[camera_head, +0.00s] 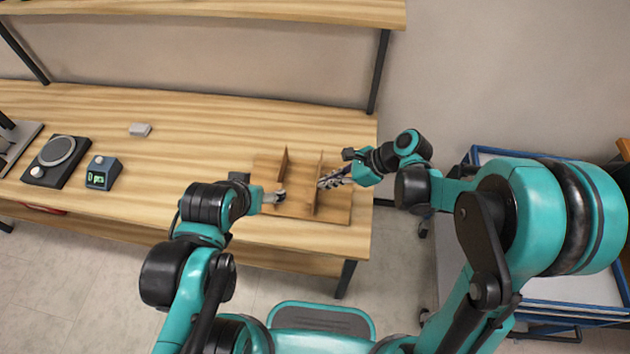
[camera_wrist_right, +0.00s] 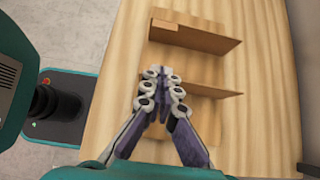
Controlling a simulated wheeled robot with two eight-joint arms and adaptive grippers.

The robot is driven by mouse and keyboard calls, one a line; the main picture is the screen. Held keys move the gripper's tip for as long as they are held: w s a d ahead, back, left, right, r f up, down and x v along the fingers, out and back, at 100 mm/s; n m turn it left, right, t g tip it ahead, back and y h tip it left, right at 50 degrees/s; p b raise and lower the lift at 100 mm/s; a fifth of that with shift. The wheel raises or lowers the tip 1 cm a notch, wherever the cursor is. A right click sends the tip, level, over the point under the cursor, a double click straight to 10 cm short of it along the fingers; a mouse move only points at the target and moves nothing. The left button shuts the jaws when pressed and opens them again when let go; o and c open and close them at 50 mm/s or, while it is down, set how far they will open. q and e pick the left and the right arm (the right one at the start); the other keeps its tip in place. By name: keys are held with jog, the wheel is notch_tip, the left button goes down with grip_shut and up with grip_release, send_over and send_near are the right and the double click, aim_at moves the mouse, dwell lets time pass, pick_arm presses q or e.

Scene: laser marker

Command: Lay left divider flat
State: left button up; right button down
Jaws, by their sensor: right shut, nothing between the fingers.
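A flat wooden board (camera_head: 335,212) lies near the right end of the table, with two thin dividers standing upright on it. The left divider (camera_head: 283,163) and the right divider (camera_head: 318,178) run roughly parallel, with a gap between them. In the right wrist view the right divider (camera_wrist_right: 205,89) is nearer and the left divider (camera_wrist_right: 200,38) farther. My left gripper (camera_head: 279,196) is close to the left divider's near end; contact and its opening are unclear. My right gripper (camera_head: 321,184) is shut and empty beside the right divider; its fingertips also show in the wrist view (camera_wrist_right: 160,78).
A black scale (camera_head: 57,160), a small blue display box (camera_head: 102,172) and a white block (camera_head: 140,129) sit on the table's left half. A shelf (camera_head: 220,10) hangs above the back. A blue-framed cart (camera_head: 560,290) stands at right. The table middle is clear.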

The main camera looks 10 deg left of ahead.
jog(key=b+x, duration=0.3)
jog(key=x, duration=0.6)
jog(key=a, duration=0.3)
jog(key=shift+a, duration=0.1)
jog(key=shift+a+b, duration=0.3)
jog(key=shift+a, duration=0.1)
jog(key=shift+a+r, duration=0.15)
jog(key=shift+a+h+p, duration=0.2)
jog(key=shift+h+p, duration=0.15)
jog(key=shift+h, duration=0.05)
jog(key=shift+a+r+h+p, duration=0.2)
jog(key=shift+a+h+p, duration=0.1)
jog(key=shift+a+r+h, duration=0.1)
jog(key=shift+a+h, duration=0.15)
jog(key=shift+h, duration=0.05)
